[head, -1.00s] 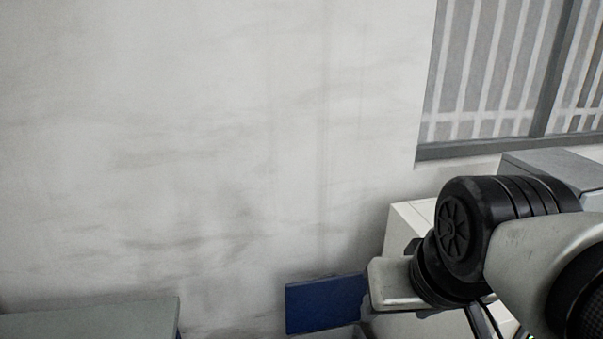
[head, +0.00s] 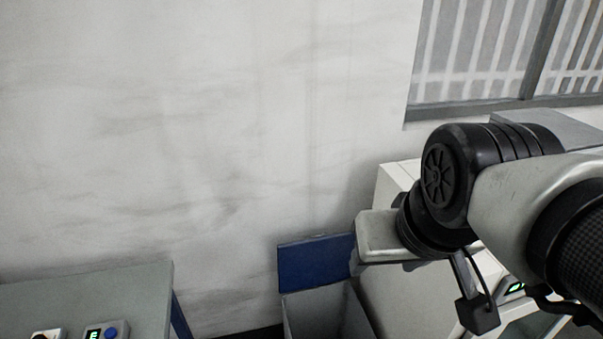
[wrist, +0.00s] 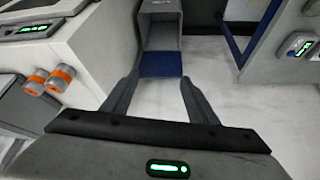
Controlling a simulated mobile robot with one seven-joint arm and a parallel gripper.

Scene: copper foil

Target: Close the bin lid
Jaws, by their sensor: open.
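The bin (head: 330,312) is a grey open box near the wall, cut off by the bottom edge of the head view. Its blue lid (head: 314,262) stands raised at the back of the opening, so the bin is open. In the wrist view the bin (wrist: 160,32) is at top centre, with the blue lid (wrist: 160,64) at its near edge in the picture. My gripper (wrist: 160,86) is open and empty, its fingers spread on either side of the lid in the picture. I cannot tell its distance from the lid. In the head view my arm partly covers the lid's right side.
A grey-topped table (head: 100,300) with small devices stands at the left. White equipment (head: 395,185) stands right of the bin, partly behind my arm. Orange-banded cylinders (wrist: 48,80) show at left in the wrist view.

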